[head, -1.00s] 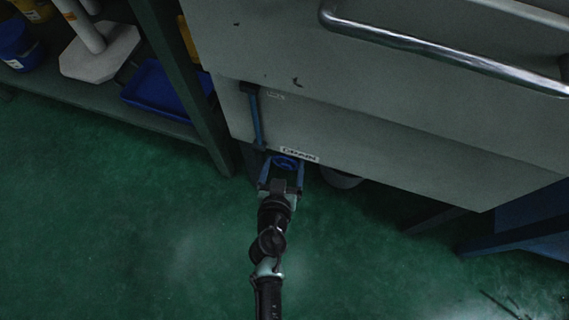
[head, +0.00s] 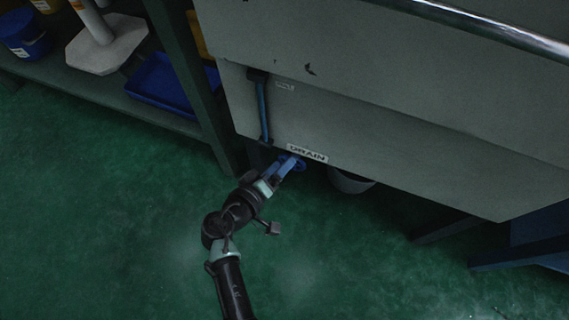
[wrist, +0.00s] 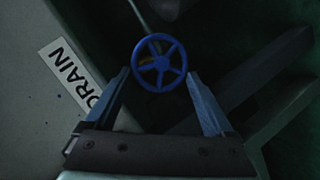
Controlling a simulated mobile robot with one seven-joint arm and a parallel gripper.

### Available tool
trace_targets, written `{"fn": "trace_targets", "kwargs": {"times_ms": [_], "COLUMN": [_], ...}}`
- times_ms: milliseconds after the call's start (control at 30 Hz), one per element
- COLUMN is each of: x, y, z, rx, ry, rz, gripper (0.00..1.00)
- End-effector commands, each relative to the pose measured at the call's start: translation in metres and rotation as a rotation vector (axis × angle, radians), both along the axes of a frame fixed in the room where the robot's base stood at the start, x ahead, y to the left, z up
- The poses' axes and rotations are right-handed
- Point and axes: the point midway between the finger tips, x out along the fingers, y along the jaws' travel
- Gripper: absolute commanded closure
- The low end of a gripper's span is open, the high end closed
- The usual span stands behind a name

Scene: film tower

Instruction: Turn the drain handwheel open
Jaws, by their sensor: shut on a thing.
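The drain handwheel (head: 300,164) is blue and sits under the lower edge of the grey machine, just below a white DRAIN label (head: 307,153). In the wrist view the handwheel (wrist: 160,63) shows as a spoked ring with a hub. My gripper (head: 284,168) reaches it from the lower left and is shut on it. In the wrist view my gripper (wrist: 159,75) has one blue-grey finger on each side of the rim. The fingers hide part of the wheel in the head view. The valve stem behind the wheel is too dark to make out.
A blue vertical lever or bar (head: 262,110) is on the panel, above left of the wheel. A pale bucket (head: 350,181) stands under the machine to the right. A shelf with a blue tray (head: 165,82) is at left. The green floor (head: 90,220) in front is clear.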

Motion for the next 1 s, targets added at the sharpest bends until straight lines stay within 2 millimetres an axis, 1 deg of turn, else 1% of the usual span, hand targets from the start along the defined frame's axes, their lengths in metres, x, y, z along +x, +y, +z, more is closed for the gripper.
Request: {"fn": "trace_targets", "kwargs": {"times_ms": [33,200,533,1000], "x": [0.000,0.001,0.001,0.000], "y": [0.007,0.009,0.011,0.009], "z": [-0.006,-0.010,-0.018,-0.029], "rx": [-0.037,-0.192,-0.490,-0.918], "ry": [0.017,0.066,0.164,0.304], "rz": [0.015,0.015,0.015,0.013], "gripper": [0.68,0.68,0.68,0.68]}}
